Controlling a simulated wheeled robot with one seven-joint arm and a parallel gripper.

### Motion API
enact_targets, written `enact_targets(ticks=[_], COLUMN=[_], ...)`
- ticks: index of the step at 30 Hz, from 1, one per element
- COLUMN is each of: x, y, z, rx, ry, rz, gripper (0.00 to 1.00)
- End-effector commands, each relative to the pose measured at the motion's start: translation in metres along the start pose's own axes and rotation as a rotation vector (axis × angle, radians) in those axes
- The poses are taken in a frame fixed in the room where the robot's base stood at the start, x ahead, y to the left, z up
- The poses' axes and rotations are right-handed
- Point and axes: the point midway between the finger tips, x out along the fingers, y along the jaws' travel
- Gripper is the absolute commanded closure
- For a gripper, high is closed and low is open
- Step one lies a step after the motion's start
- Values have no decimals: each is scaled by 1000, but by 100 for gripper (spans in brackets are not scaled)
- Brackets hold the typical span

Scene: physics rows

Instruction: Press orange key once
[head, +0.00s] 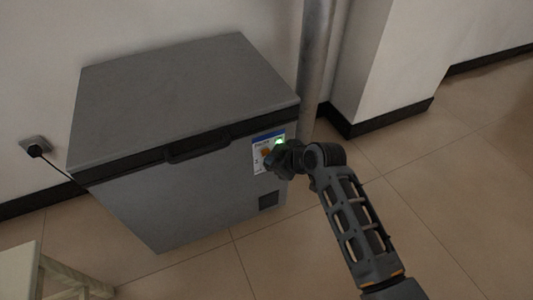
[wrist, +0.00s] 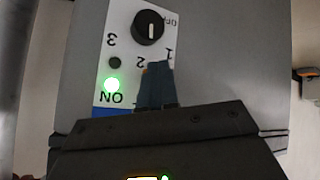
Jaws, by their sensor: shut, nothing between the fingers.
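The grey chest freezer (head: 190,190) has a white and blue control panel (head: 257,160) at the right end of its front. In the head view a small orange patch (head: 266,152) shows on the panel, just left of my gripper (head: 276,157). In the wrist view the panel (wrist: 113,40) appears upside down, with a black dial, a dark round spot and a lit green lamp (wrist: 112,85) marked ON. My gripper (wrist: 157,70) is shut and empty, its tips in front of the panel. The orange key is not clearly visible there; the fingers may hide it. I cannot tell whether they touch.
A pipe (head: 314,60) and a wall corner stand close to the freezer's right end. The freezer handle (head: 197,147) sticks out left of the panel. A pale wooden stool (head: 20,268) is at the lower left. The tiled floor (head: 440,190) on the right is clear.

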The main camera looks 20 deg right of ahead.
Motion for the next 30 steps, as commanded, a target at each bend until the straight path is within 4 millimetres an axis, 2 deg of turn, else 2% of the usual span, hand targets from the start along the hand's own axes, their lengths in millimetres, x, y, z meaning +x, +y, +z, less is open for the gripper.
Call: enact_targets(ticks=[17, 30], x=[2, -10], y=[1, -7], z=[-1, 6], rx=[0, 0], ry=[0, 0], rz=[0, 0], gripper=[100, 100])
